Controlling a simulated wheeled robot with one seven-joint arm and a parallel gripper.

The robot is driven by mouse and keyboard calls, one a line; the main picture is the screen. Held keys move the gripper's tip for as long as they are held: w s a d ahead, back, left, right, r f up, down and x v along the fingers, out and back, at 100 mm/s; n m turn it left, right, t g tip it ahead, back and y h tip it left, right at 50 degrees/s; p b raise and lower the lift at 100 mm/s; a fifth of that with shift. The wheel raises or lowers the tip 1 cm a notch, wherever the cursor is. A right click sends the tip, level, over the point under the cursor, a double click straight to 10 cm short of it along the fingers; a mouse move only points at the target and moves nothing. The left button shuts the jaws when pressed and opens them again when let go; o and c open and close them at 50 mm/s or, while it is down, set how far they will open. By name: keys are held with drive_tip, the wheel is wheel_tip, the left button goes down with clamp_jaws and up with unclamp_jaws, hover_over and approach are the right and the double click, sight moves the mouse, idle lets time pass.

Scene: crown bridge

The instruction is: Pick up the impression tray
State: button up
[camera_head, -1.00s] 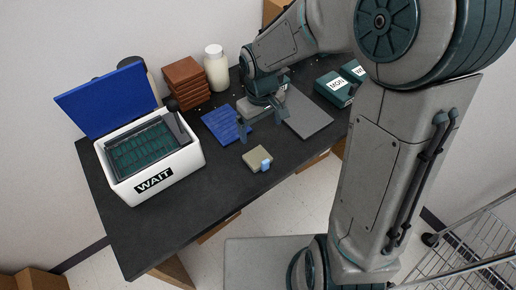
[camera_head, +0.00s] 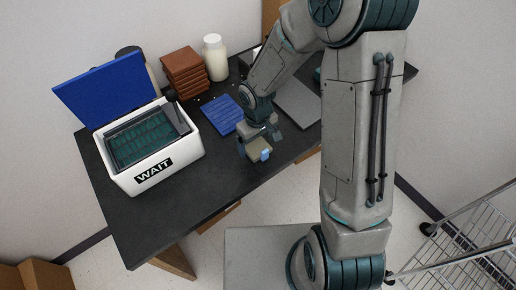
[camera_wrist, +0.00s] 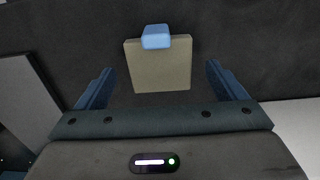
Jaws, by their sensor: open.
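The item that looks like the impression tray is a small beige-grey square block (camera_wrist: 158,68) with a light blue tab (camera_wrist: 156,37) on its far edge in the wrist view. In the head view the block (camera_head: 257,157) lies near the table's front edge, partly hidden by my gripper, with its blue tab (camera_head: 265,155) showing. My gripper (camera_head: 259,143) is open and above it. In the wrist view my two fingers (camera_wrist: 160,78) stand on either side of the block, with a gap on both sides. I cannot tell how far above the table they are.
A blue ribbed plate (camera_head: 221,114), brown stacked blocks (camera_head: 184,72), a white jar (camera_head: 215,58) and a grey slab (camera_head: 298,103) lie behind.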

sight(258, 148)
drive_tip(key=shift+f, duration=1.2)
drive_tip(key=c, duration=1.1)
drive_tip(key=shift+r, duration=0.1)
